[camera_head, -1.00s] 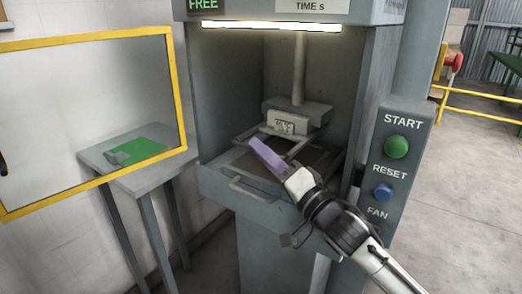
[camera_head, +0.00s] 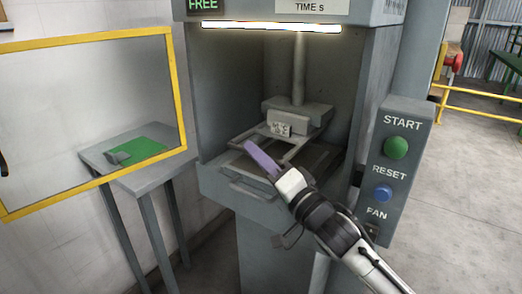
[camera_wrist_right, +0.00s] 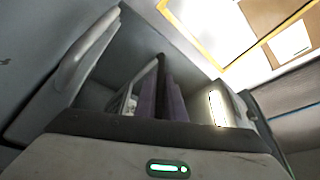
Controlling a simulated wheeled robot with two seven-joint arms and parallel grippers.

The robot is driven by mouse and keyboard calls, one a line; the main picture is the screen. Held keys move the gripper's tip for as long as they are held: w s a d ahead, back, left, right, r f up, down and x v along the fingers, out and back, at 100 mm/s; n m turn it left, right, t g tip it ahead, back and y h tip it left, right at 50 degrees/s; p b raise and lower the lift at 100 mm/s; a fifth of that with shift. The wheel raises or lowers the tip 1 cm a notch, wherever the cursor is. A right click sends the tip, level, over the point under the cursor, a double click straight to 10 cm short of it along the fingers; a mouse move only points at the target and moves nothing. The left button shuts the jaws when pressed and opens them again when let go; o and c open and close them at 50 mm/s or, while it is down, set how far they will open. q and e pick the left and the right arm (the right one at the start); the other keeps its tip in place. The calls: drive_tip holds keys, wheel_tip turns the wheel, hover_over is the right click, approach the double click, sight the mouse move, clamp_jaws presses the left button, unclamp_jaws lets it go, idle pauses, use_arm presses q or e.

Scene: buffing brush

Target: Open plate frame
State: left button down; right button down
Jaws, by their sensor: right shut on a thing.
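The machine's plate frame (camera_head: 292,152), a thin light grey frame, lies over the plate in the open chamber, under the grey press head (camera_head: 298,112). It looks slightly raised at the front. My right gripper (camera_head: 260,158), with purple fingers, is shut on the frame's near side; the fingers hide that part. In the right wrist view the fingers (camera_wrist_right: 168,102) are close together, with the frame's bar (camera_wrist_right: 143,82) beside them. My left gripper is not in view.
A drawer-like front with a handle (camera_head: 248,188) is just below the gripper. The yellow-edged door (camera_head: 182,100) stands open at the left, before a side table (camera_head: 165,176) with a green mat. The button panel (camera_head: 402,150) is at the right.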

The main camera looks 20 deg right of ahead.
drive_tip(key=s+a+p, duration=0.2)
drive_tip(key=s+a, duration=0.6)
drive_tip(key=a, duration=0.2)
drive_tip(key=shift+s+a, duration=0.15)
drive_tip(key=shift+a, duration=0.15)
drive_tip(key=c, duration=1.8)
unclamp_jaws()
drive_tip(key=shift+c, duration=0.2)
drive_tip(key=b+v, duration=0.1)
drive_tip(key=v, duration=0.9)
drive_tip(key=shift+d, duration=0.1)
